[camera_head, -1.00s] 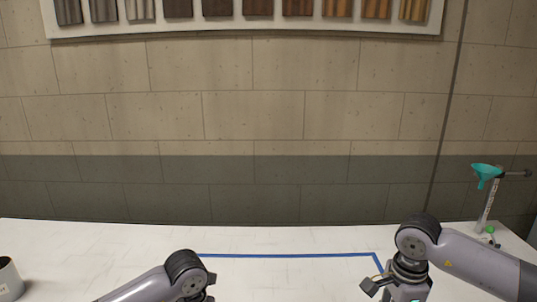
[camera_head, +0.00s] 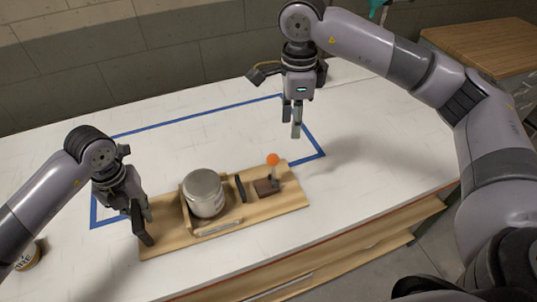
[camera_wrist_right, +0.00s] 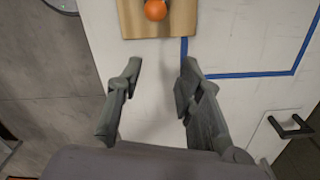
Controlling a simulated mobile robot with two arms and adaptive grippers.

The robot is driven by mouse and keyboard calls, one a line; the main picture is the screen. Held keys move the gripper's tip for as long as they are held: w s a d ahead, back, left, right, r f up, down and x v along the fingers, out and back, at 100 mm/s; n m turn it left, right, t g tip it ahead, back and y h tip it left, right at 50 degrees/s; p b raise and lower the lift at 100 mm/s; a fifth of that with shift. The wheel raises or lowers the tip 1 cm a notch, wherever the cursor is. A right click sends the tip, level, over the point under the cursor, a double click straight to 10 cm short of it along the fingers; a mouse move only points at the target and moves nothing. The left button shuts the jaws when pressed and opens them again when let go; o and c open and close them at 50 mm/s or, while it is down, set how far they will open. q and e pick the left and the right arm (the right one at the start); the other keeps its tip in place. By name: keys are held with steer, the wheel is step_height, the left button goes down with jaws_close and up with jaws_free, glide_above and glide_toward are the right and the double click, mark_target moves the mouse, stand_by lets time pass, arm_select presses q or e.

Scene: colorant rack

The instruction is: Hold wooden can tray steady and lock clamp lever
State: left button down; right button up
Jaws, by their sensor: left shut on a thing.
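The wooden can tray (camera_head: 290,202) lies on the white table, its right end also at the top of the right wrist view (camera_wrist_right: 183,20). A grey-lidded can (camera_head: 204,194) stands in its wooden frame. The clamp (camera_head: 266,187), with a dark block, is right of the can; a black pad (camera_head: 240,188) lies between them. The clamp lever stands roughly upright with an orange knob (camera_head: 273,160), also seen in the right wrist view (camera_wrist_right: 155,10). My left gripper (camera_head: 146,226) is shut on the tray's left end. My right gripper (camera_head: 297,130) (camera_wrist_right: 162,66) is open and empty, above and beyond the knob.
Blue tape (camera_head: 200,116) marks a rectangle on the table, partly covered by the tray. Another can (camera_head: 28,257) stands at the far left. A wooden-topped cabinet (camera_head: 480,50) is at the upper right. The table right of the tray is clear.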

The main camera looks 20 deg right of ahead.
mark_target(273, 165)
steer(key=a+m, duration=0.1)
steer(key=m, duration=0.1)
steer(key=a+m, duration=0.2)
steer(key=m, duration=0.1)
steer(key=shift+s+a+f, duration=0.1)
steer(key=shift+a+f, duration=0.15)
steer(key=shift+f, duration=0.15)
steer(key=m, duration=0.1)
steer(key=a+m, duration=0.1)
steer(key=shift+s+a+f+m, duration=0.1)
steer(key=shift+a+f+m, duration=0.1)
steer(key=shift+a+m, duration=0.1)
steer(key=shift+f, duration=0.15)
step_height(273, 165, down, 12)
steer(key=shift+d+r, duration=0.1)
steer(key=shift+c, duration=0.6)
jaws_close()
steer(key=shift+r, duration=0.1)
